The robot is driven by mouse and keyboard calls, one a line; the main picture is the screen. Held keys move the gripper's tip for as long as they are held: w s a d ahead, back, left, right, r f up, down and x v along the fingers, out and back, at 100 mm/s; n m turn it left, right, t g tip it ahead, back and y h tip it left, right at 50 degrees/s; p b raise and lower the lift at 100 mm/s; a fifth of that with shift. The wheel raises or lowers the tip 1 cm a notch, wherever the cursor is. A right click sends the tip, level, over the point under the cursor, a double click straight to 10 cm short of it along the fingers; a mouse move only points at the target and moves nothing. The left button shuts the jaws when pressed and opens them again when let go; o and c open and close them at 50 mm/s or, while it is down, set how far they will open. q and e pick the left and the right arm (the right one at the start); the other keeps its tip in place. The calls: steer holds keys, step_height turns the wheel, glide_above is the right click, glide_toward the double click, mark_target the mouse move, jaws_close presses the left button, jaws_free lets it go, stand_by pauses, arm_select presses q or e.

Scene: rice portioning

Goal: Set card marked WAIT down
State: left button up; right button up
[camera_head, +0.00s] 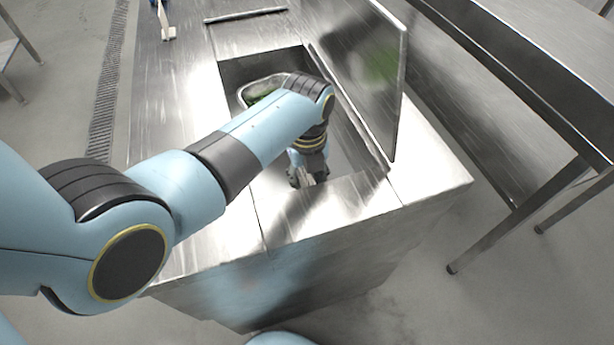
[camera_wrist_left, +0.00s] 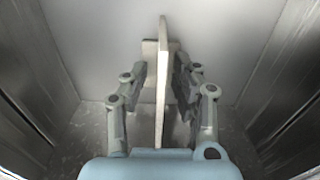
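My left gripper (camera_head: 308,180) reaches down into the open well of the steel counter (camera_head: 410,180), near its front edge. In the left wrist view a pale card (camera_wrist_left: 161,95) is seen edge-on as a thin upright strip between the fingers, with a beige block at its far end. My left gripper (camera_wrist_left: 161,72) has its fingertips drawn in at either side of that block and looks shut on it. The word on the card cannot be read. The arm and wrist hide the card in the head view. My right gripper is not in view.
A tray (camera_head: 243,97) with green contents sits in the well behind my arm. A raised steel lid (camera_head: 385,75) stands along the well's right side. A pale object (camera_head: 168,33) rests on the counter's far left. A steel table (camera_head: 560,70) stands to the right.

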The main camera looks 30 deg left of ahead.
arm_select(q)
steer(key=shift+r, duration=0.1)
step_height(320, 180, up, 12)
steer(key=shift+r+p, duration=0.1)
steer(key=shift+p, duration=0.85)
